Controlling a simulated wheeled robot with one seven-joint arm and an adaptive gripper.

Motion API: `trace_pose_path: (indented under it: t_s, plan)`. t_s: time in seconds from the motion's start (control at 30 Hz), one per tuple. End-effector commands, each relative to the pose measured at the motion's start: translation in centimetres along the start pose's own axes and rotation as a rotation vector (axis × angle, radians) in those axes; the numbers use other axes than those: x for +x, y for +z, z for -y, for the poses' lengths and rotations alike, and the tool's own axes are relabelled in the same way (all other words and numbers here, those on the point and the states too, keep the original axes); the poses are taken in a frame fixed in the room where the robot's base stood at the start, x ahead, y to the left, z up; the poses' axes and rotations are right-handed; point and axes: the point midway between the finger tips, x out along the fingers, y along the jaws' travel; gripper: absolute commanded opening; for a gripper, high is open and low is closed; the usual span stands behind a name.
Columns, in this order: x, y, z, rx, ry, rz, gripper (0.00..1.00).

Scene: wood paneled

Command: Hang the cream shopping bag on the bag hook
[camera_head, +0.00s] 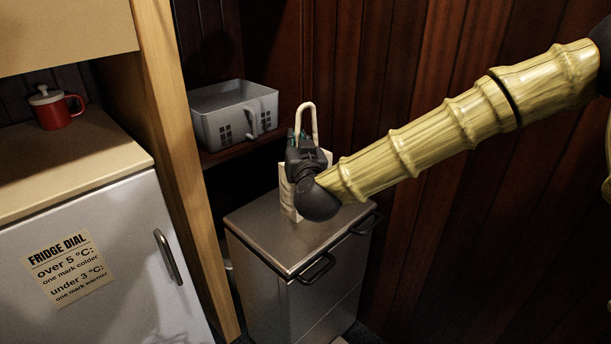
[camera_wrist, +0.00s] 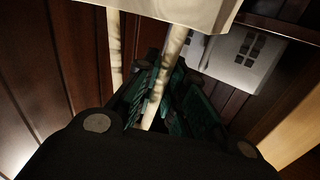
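The cream shopping bag (camera_head: 287,190) stands upright on the metal cabinet, partly hidden behind my gripper. Its handle loop (camera_head: 307,105) rises above the gripper. My gripper (camera_head: 296,140) is at the bag's upper part, reaching in from the right. In the wrist view, a handle strap (camera_wrist: 172,50) runs between the teal fingers (camera_wrist: 168,75), which lie close on both sides of it and look shut on it. The bag body (camera_wrist: 165,10) fills the top of that view, and another strap (camera_wrist: 114,50) is left of the fingers. I cannot make out a bag hook.
The metal cabinet (camera_head: 255,222) has black handles and stands against the paneled wall. A grey crate (camera_head: 225,125) sits on a shelf behind, close to the gripper in the wrist view (camera_wrist: 240,62). A wooden post (camera_head: 180,150), fridge (camera_head: 120,235) and red mug (camera_head: 58,112) are at left.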

Motion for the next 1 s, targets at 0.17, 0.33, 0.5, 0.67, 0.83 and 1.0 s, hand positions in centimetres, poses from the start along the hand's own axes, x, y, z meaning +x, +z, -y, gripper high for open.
trace_pose_path:
  t_s: [0.17,0.33,0.5,0.67,0.83,1.0]
  plan:
    - [0.0,0.0,0.0,0.0,0.0,-0.001,0.0]
    - [0.0,-0.4,0.1,0.0,0.0,-0.001,0.0]
    - [0.0,-1.5,0.2,-0.001,-0.001,-0.002,0.0]
    - [0.0,-2.5,0.3,-0.001,-0.001,-0.002,0.0]
    - [0.0,-3.4,0.4,-0.001,-0.001,-0.001,0.0]
    - [0.0,-4.5,0.5,0.0,0.0,-0.001,0.0]
